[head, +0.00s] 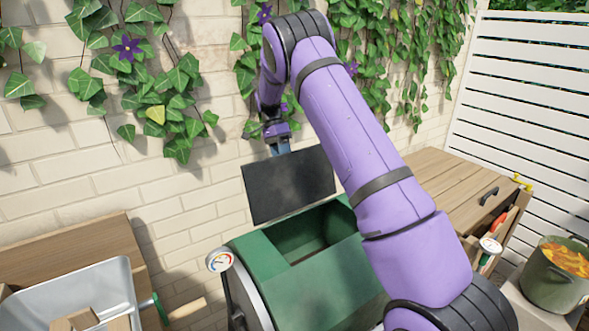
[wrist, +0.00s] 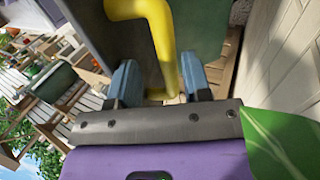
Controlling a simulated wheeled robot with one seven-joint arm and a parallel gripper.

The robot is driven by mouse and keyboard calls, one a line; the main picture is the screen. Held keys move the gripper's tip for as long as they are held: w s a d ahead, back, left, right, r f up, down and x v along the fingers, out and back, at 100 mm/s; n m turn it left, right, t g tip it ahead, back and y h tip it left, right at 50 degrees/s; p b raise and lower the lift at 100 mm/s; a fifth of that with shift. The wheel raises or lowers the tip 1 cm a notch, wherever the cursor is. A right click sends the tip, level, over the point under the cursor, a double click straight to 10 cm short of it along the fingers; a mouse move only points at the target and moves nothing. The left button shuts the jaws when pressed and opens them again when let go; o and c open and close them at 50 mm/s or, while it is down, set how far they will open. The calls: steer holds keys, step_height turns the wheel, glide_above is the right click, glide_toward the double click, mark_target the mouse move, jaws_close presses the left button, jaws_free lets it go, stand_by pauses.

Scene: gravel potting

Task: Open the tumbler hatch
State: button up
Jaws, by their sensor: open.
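The green tumbler (head: 312,285) stands against the brick wall in the head view. Its dark hatch lid (head: 290,187) is raised steeply, leaving the rectangular opening (head: 310,240) uncovered. My gripper (head: 278,145) is at the lid's upper edge, partly hidden behind it. In the wrist view, the yellow hatch handle (wrist: 160,40) runs between the two blue fingers of my open gripper (wrist: 159,82). Gaps show on both sides of the handle.
A brick wall with ivy (head: 180,95) stands close behind the tumbler. A grey tray (head: 100,285) lies at left. A wooden cabinet (head: 440,185) stands at right, with a green pot of orange scraps (head: 553,285) beside it. An ivy leaf (wrist: 285,140) shows close to the wrist camera.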

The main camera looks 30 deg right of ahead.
steer(key=s+a+r, duration=0.1)
steer(key=s, duration=0.7)
steer(key=s+a+r, duration=0.1)
steer(key=s+a, duration=0.1)
steer(key=s, duration=0.5)
steer(key=shift+s+a+r, duration=0.15)
steer(key=shift+s+a, duration=0.1)
steer(key=shift+s, duration=0.1)
steer(key=s+a+r+n+t, duration=0.2)
steer(key=s+r+n+t, duration=0.15)
steer(key=s+r, duration=0.35)
steer(key=s+a+r+n+t, duration=0.25)
steer(key=s+r+n, duration=0.3)
steer(key=r, duration=0.35)
steer(key=s+a+r+n+t, duration=0.2)
steer(key=s+n, duration=0.2)
steer(key=s, duration=0.4)
steer(key=s+a+r+n+t, duration=0.1)
steer(key=s+n, duration=0.3)
steer(key=s, duration=0.4)
steer(key=shift+a+r+n+t, duration=0.3)
steer(key=shift+a+r+t, duration=0.1)
steer(key=shift+a+t, duration=0.3)
